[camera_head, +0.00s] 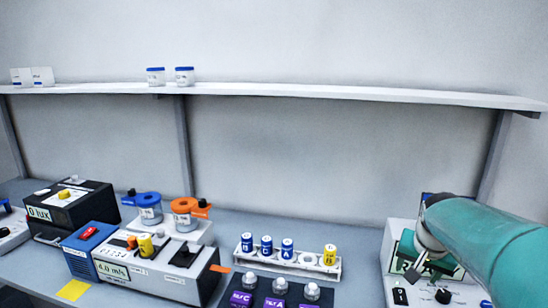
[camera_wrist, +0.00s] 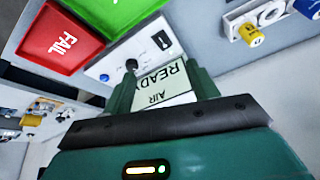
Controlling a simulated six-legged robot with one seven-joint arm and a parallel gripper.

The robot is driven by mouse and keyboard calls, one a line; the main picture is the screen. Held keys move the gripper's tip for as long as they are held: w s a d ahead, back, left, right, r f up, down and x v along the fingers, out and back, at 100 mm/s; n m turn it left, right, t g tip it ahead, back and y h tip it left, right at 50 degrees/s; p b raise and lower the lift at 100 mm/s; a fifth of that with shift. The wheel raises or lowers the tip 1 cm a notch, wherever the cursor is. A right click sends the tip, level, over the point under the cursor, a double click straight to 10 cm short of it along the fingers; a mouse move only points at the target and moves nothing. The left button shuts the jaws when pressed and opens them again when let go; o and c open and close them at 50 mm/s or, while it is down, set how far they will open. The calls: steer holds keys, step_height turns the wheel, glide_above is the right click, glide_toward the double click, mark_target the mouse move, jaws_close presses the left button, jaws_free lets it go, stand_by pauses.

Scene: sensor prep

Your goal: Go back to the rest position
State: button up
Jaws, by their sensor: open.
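My gripper (camera_head: 418,268) is at the right in the head view, at the end of my green arm, in front of a white instrument (camera_head: 398,291). In the wrist view my gripper (camera_wrist: 160,76) is open, with nothing seen between its fingers. Beyond the fingers is the instrument's screen (camera_wrist: 165,82), reading READY and AIR. I cannot tell whether the fingers touch the instrument.
A rack (camera_head: 290,264) with several blue and yellow cylinders stands left of the instrument. A blue-and-white meter (camera_head: 150,272) and a black box (camera_head: 70,207) stand further left. A shelf (camera_head: 330,92) runs above. The wrist view shows a red FAIL tray (camera_wrist: 60,40) and a green tray (camera_wrist: 115,12).

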steer(key=s+a+n+t+y, duration=0.1)
steer(key=s+a+n, duration=0.6)
steer(key=s+a, duration=1)
steer(key=shift+a+r+y, duration=0.15)
steer(key=shift+a+y, duration=0.35)
steer(key=shift+a, duration=0.6)
